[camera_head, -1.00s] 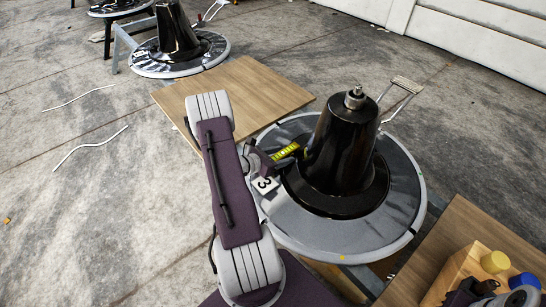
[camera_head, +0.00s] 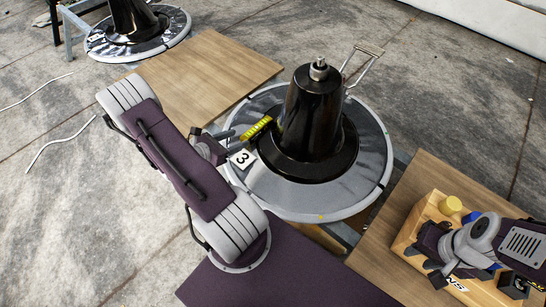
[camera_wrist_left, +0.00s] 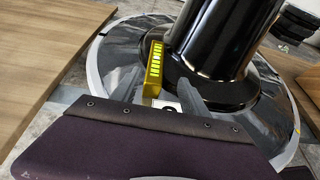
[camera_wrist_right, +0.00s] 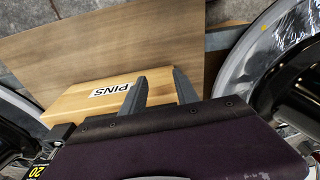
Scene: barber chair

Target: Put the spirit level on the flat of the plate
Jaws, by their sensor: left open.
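The yellow spirit level (camera_head: 257,128) is at the left side of the round grey plate (camera_head: 268,192), beside the foot of the black cone (camera_head: 312,110). In the left wrist view the level (camera_wrist_left: 154,68) appears to lie on the plate, close to the cone's foot; exact contact is hard to tell. My left gripper (camera_head: 230,136) is open at the level's near end, with one grey finger clear to its right in the wrist view. My right gripper (camera_wrist_right: 160,75) is open and empty above the wooden PINS box (camera_wrist_right: 80,100).
A card marked 3 (camera_head: 242,158) sits at the plate's left edge. A wooden board (camera_head: 210,75) lies behind left, another (camera_head: 385,225) at right under the PINS box. A second plate with a cone (camera_head: 130,40) stands far left. A metal footrest (camera_head: 362,62) is behind the cone.

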